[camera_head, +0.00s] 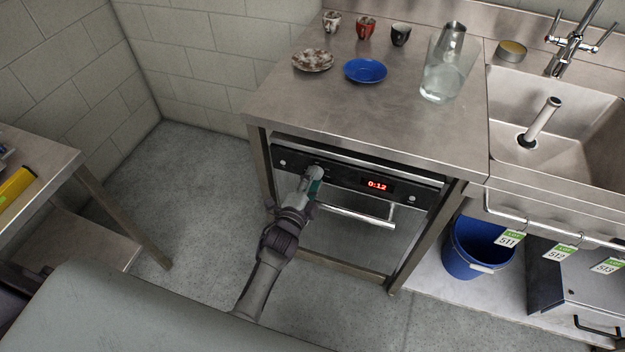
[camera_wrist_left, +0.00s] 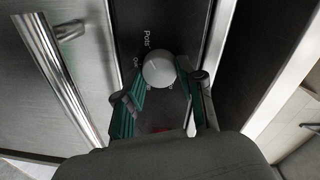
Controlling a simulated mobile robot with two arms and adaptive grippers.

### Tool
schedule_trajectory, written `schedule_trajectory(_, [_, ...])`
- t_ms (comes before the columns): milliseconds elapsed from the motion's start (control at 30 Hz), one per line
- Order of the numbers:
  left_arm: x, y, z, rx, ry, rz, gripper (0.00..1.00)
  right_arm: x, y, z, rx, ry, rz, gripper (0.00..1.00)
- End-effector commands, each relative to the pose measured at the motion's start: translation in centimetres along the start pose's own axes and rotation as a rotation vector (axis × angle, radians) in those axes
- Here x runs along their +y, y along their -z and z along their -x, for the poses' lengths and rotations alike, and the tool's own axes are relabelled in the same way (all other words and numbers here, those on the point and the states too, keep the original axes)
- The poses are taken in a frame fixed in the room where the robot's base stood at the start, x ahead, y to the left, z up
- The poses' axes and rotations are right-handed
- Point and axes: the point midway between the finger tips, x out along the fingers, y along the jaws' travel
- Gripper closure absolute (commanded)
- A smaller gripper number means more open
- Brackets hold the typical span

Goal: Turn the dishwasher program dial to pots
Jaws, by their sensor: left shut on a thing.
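The dishwasher (camera_head: 350,225) is under the steel counter, its door upright below a black control panel with a lit red display (camera_head: 377,185) reading 0:12. My left gripper (camera_head: 314,173) is at the left part of this panel and covers the dial in the head view. In the left wrist view the dial (camera_wrist_left: 158,71) is a round pale grey knob between the green-padded fingers of my left gripper (camera_wrist_left: 163,82), which are shut on its sides. The word "Pots" is printed beside the dial; another label is partly hidden. I cannot tell where the dial points. My right gripper is not in view.
The door handle (camera_head: 358,215) runs just below the panel; it also shows in the left wrist view (camera_wrist_left: 68,85). Cups, a blue saucer (camera_head: 365,71) and a glass container (camera_head: 445,70) stand on the counter. A blue bucket (camera_head: 475,250) is at right, a table (camera_head: 40,160) at left.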

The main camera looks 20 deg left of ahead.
Motion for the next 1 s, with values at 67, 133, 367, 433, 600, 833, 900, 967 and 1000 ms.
schedule_trajectory(67, [0.0,0.0,0.0,0.0,-0.001,-0.004,0.96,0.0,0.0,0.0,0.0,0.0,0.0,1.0])
schedule_trajectory(133, [0.0,0.0,0.0,0.0,-0.001,-0.004,0.96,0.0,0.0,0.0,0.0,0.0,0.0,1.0])
schedule_trajectory(367, [0.0,0.0,0.0,0.001,-0.001,-0.003,0.46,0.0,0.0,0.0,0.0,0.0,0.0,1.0])
schedule_trajectory(433, [0.0,0.0,0.0,0.001,0.0,-0.003,0.36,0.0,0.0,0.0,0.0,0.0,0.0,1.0])
schedule_trajectory(600, [0.0,0.0,0.0,0.001,0.0,-0.002,0.36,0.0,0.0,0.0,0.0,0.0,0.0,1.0])
schedule_trajectory(833, [0.1,0.0,0.7,0.0,-0.001,-0.002,0.36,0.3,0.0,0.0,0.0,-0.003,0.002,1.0])
schedule_trajectory(900, [0.1,-0.1,1.7,0.0,-0.002,-0.002,0.36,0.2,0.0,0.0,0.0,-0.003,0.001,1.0])
schedule_trajectory(967, [0.1,-0.1,2.8,0.0,-0.003,-0.002,0.36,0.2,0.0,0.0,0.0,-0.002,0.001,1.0])
schedule_trajectory(1000, [0.1,-0.1,3.7,0.0,-0.003,-0.002,0.36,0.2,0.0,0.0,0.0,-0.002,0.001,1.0])
